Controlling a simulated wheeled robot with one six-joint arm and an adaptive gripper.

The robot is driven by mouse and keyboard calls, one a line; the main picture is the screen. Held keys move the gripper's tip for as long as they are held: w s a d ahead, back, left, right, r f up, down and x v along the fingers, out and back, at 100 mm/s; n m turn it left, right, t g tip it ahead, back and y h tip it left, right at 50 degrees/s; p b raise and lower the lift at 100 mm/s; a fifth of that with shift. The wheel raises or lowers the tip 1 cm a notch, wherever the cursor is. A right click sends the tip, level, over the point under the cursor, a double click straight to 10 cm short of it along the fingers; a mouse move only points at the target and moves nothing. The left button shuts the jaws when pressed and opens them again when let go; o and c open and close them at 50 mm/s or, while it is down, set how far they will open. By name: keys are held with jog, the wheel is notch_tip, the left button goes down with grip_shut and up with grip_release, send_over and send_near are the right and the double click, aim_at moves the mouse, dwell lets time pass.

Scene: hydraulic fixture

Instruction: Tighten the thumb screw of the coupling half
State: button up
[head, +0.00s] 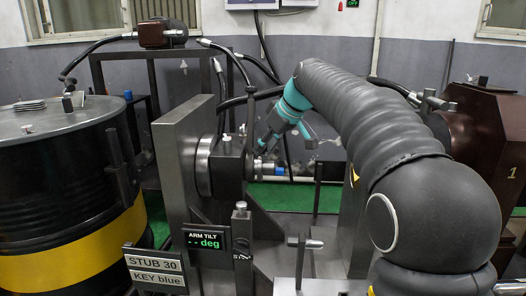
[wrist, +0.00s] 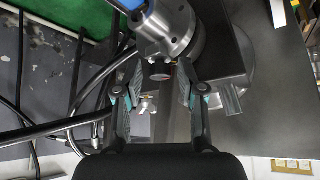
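My gripper (wrist: 159,82) is open in the wrist view, its two fingers spread with a clear gap. In the head view my gripper (head: 262,151) is at the right side of a dark block (head: 231,172) on the fixture.
A grey upright plate (head: 174,160) carries the block. A display (head: 204,239) reads "ARM TILT -- deg", and signs (head: 154,262) read "STUB 30" and "KEY blue". A black and yellow drum (head: 60,195) stands left. Black hoses (wrist: 60,125) run beside the gripper. A T-handled post (head: 304,243) stands in front.

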jog(key=shift+r+p, duration=1)
jog(key=shift+r, duration=0.25)
jog(key=n, duration=0.1)
jog(key=n+g, duration=0.1)
jog(key=n, duration=0.1)
jog(key=shift+w+d+f+y, duration=0.15)
jog(key=shift+w+y, duration=0.1)
jog(key=shift+y, duration=0.15)
jog(key=shift+s+n+g, duration=0.1)
jog(key=shift+n+g, duration=0.2)
jog(key=shift+f+b, duration=1)
jog(key=shift+f, duration=0.15)
